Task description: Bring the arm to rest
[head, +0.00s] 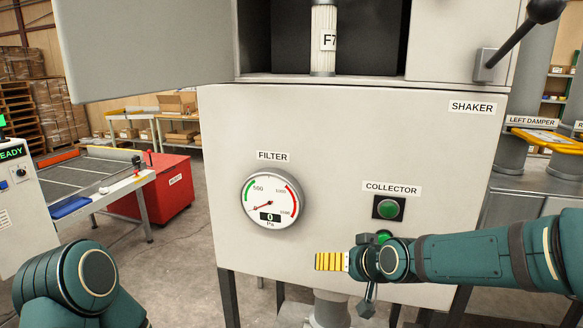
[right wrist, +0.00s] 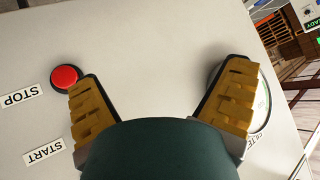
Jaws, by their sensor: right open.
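My right arm reaches in from the right in the head view. Its gripper (head: 331,262), with yellow ridged fingers, is in front of the lower part of the pale shaker panel (head: 330,140). In the right wrist view the two fingers of the right gripper (right wrist: 162,78) are wide apart, with nothing between them but plain panel behind. A red button (right wrist: 65,78) shows beside the left finger, and the right finger partly covers the round gauge (right wrist: 262,105). My left arm shows at lower left in the head view, but its gripper is out of frame.
The FILTER gauge (head: 270,200) reads 0 Pa. A green lamp or button (head: 388,208) sits under the COLLECTOR label. STOP (right wrist: 20,96) and START (right wrist: 45,152) labels show in the wrist view. A black-knobbed lever (head: 515,40) juts out at upper right. A red cabinet (head: 170,190) stands left.

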